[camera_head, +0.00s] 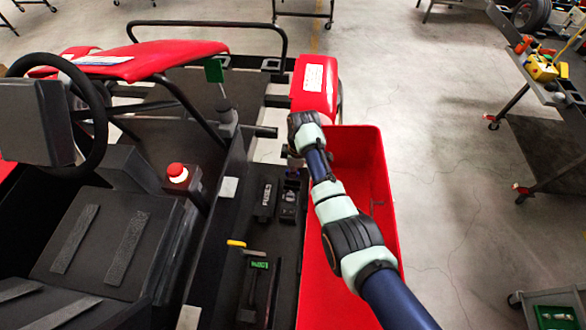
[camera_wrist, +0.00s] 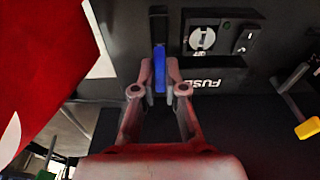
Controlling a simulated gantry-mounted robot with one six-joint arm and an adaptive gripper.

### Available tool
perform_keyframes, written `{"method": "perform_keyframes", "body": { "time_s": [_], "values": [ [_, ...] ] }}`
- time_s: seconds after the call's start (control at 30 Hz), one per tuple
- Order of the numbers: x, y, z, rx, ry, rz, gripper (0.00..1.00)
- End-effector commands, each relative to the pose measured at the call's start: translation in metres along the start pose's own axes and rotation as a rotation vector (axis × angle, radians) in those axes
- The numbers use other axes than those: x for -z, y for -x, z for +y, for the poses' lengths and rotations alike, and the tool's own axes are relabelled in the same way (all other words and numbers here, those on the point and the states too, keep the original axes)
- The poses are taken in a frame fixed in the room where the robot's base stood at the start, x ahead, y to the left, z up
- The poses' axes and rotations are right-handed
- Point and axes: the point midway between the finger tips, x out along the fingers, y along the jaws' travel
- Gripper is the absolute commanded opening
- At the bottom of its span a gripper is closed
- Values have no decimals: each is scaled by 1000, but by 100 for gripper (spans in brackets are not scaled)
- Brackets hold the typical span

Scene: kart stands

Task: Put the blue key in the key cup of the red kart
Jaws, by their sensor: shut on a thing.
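The red kart (camera_head: 150,62) fills the left and middle of the head view. My gripper (camera_wrist: 160,78) is shut on the blue key (camera_wrist: 159,62) in the wrist view. The key is long and narrow, held between the fingertips, with its far end pointing up the picture over a black panel (camera_wrist: 125,25). I cannot tell whether it touches the panel. In the head view my gripper (camera_head: 292,168) is small and dark, beside the kart's red side box. I cannot make out the key cup in either view.
The panel carries a rotary switch (camera_wrist: 202,38), a rocker switch (camera_wrist: 245,40) and a FUSE label. A yellow-tipped lever (camera_wrist: 307,129) stands at the right. The red side box (camera_head: 378,180) lies under my arm. A tool table (camera_head: 545,95) stands far right; floor between is clear.

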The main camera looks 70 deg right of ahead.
Motion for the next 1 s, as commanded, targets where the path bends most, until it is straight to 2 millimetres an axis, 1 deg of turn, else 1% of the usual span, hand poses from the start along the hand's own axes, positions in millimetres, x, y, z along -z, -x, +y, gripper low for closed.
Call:
{"method": "perform_keyframes", "body": {
  "time_s": [0.03, 0.4, 0.53, 0.8, 0.83, 0.97, 1.0],
  "values": [
    [-1, -6, 0, 0, 0, 0, 0],
    [-4, -31, 0, 0, 0, 0, 0],
    [-4, -34, 0, 0, 0, 0, 0],
    [-4, -34, 0, 0, 0, 0, 0],
    [-4, -34, 0, 0, 0, 0, 15],
    [-4, -34, 0, 0, 0, 0, 37],
    [-4, -34, 0, 0, 0, 0, 40]
  ]
}}
